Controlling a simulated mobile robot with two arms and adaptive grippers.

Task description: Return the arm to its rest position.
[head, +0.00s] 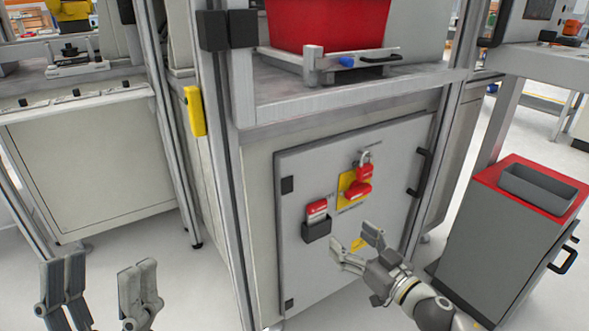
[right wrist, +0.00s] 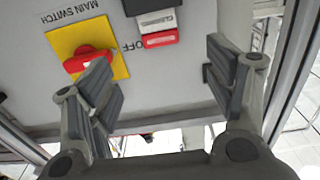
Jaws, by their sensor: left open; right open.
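My right gripper (head: 357,250) is open and empty in front of the grey cabinet door (head: 392,200), below the red switch handle. In the right wrist view its two fingers (right wrist: 160,85) stand wide apart with nothing between them. My left gripper (head: 100,290) is open and empty at the lower left of the head view, over the floor. A red rotary switch (head: 357,191) sits on a yellow plate (head: 345,182) on the door. A red padlock (head: 364,172) with a metal shackle hangs just above the switch.
A black holder (head: 316,231) with a red-and-white item (head: 317,209) is on the door, left of the switch. A grey cart (head: 480,240) with a red top stands at right. A red bin (head: 325,22) sits above the cabinet. Pale floor is clear at lower left.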

